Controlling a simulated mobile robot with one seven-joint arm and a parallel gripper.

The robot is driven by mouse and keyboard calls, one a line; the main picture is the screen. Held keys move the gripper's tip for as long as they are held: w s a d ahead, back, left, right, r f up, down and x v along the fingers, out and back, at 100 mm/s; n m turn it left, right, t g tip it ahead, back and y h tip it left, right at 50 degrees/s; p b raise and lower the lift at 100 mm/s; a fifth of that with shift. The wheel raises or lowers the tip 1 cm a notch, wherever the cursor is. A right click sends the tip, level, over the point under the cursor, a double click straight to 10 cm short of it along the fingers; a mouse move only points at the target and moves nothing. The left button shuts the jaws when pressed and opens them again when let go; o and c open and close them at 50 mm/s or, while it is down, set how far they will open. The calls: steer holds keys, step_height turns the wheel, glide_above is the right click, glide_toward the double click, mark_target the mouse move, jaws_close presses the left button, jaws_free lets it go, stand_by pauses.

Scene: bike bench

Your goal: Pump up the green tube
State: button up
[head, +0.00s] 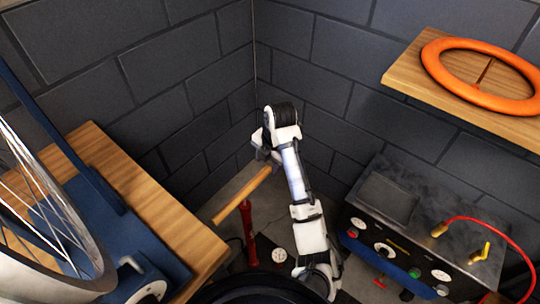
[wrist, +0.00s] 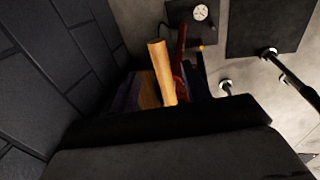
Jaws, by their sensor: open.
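A floor pump stands in the corner, with a long wooden handle (head: 242,195) across a red upright body (head: 248,222). The handle (wrist: 159,72) and red body (wrist: 180,55) also show in the wrist view. My gripper (head: 265,154) is open, pointing down just above the far end of the handle in the head view. I cannot tell whether it touches the handle. The dark hand fills the bottom of the wrist view and hides part of the pump. I see no green tube in either view; an orange ring-shaped tube (head: 436,68) lies on the wall shelf.
A wooden bench (head: 125,178) with a blue stand and spoked wheel (head: 62,240) is at left. A dark control box (head: 425,215) with knobs and a red hose (head: 500,228) is at right. The wooden shelf (head: 405,72) overhangs it. Dark block walls close the corner behind the pump.

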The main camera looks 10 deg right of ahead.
mark_target(265, 171)
steer(key=f, duration=0.1)
steer(key=f+b, duration=0.1)
steer(key=f, duration=0.1)
steer(key=f+b, duration=0.1)
steer(key=f, duration=0.1)
steer(key=shift+w+a+f, duration=0.2)
steer(key=shift+w+a, duration=0.15)
steer(key=shift+a, duration=0.05)
steer(key=shift+w+a+f+p, duration=0.1)
steer(key=shift+f+p, duration=0.05)
steer(key=shift+f, duration=0.35)
steer(key=shift+w+f+p, duration=0.1)
steer(key=shift+f+p, duration=0.05)
steer(key=shift+f, duration=0.35)
